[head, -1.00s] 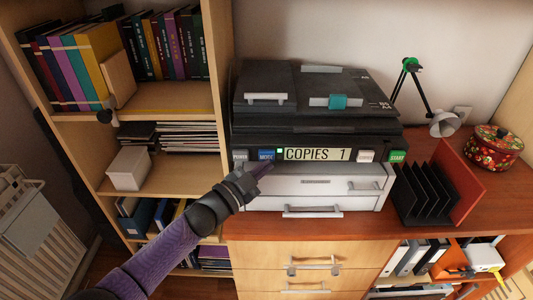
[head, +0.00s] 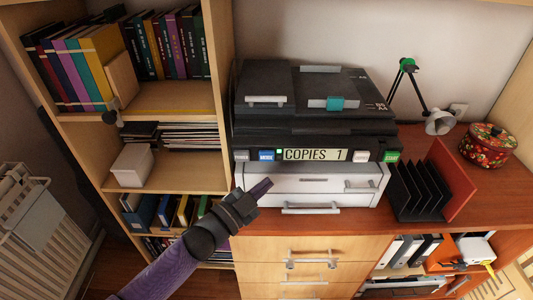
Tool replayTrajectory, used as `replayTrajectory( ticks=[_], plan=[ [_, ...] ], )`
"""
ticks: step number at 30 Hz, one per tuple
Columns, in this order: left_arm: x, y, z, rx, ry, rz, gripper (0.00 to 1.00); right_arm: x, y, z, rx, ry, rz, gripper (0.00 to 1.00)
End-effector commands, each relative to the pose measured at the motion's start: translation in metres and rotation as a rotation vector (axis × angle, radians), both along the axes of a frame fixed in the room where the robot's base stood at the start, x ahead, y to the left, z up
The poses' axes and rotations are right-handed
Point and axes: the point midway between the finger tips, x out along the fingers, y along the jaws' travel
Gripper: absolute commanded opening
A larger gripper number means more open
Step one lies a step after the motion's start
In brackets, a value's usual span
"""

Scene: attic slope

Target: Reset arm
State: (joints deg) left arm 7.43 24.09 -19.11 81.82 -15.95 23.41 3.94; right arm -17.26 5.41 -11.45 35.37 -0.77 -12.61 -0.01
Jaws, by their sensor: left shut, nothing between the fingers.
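My left gripper (head: 257,190) comes in from the lower left on a purple-sleeved arm. It is shut and empty, in front of the lower left part of the copier and apart from its buttons. The black copier (head: 300,125) stands on the reddish wooden desk top. A blue "MODE" button (head: 266,155) is left of the display and a green "START" button (head: 389,156) is at the far right. My right gripper is not in view.
A bookshelf (head: 222,80) with books and a white box (head: 132,165) stands at the left. A black file rack (head: 415,190), a desk lamp (head: 438,122) and a red patterned pot (head: 487,146) are at the right. Drawers (head: 300,252) are below the desk top.

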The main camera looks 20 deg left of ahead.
Motion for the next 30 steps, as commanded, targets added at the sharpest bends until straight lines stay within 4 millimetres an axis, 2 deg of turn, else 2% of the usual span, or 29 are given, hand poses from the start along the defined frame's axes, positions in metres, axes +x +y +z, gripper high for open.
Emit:
replayTrajectory(
  ticks=[20, 22, 23, 26, 27, 29, 30],
  plan=[
    [0.0, 0.001, -0.002, 0.0, 0.005, 0.003, 0.0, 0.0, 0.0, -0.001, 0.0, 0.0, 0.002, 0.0],
    [-0.002, 0.006, -0.025, -0.005, 0.066, 0.035, 0.0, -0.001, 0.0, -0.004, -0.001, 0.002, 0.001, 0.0],
    [-0.005, 0.01, -0.043, -0.008, 0.116, 0.062, 0.0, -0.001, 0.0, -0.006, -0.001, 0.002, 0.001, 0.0],
    [-0.03, 0.029, -0.131, -0.017, 0.369, 0.19, 0.0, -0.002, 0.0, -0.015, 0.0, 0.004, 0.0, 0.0],
    [-0.049, 0.037, -0.171, -0.019, 0.489, 0.248, 0.0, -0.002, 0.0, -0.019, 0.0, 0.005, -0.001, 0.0],
    [-0.083, 0.047, -0.226, -0.017, 0.666, 0.328, 0.0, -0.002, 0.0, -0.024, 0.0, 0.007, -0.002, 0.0],
    [-0.111, 0.051, -0.26, -0.012, 0.783, 0.377, 0.0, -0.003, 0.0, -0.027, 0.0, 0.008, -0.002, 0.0]
  ],
)
